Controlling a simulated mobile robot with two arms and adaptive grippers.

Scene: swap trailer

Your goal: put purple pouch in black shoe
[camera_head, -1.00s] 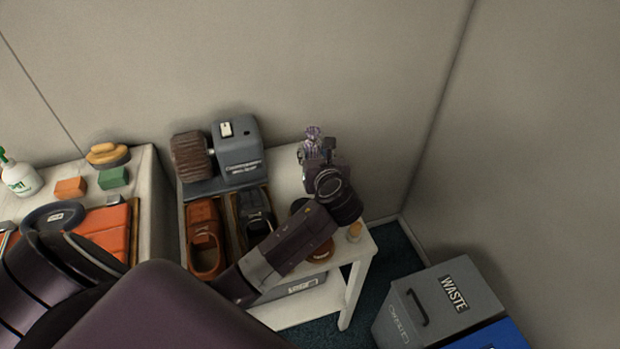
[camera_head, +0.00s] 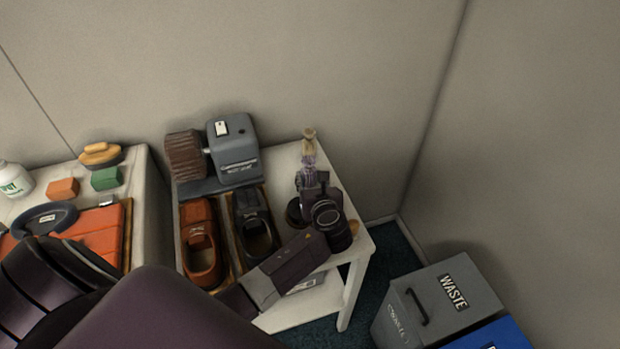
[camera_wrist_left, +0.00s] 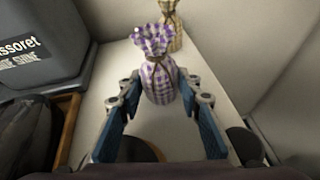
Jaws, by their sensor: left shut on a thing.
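My left gripper (camera_head: 312,183) is shut on the purple checked pouch (camera_head: 309,160), which stands upright between its fingers. In the left wrist view the blue-padded fingers (camera_wrist_left: 160,85) flank the pouch (camera_wrist_left: 160,78), tied at the neck with a ruffled top. Whether its base touches the table is unclear. The black shoe (camera_head: 257,235) sits on a wooden-edged board to the left of the gripper, toe toward the grey machine, its dark opening facing up and partly behind my forearm. My right gripper is out of view.
A tan pouch (camera_head: 309,138) stands behind the purple one. A brown shoe (camera_head: 203,245) is left of the black shoe. The grey shoe-shine machine (camera_head: 235,150) stands behind both shoes. A round black item (camera_head: 295,213) lies near the gripper. Waste bin (camera_head: 440,300) right, on the floor.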

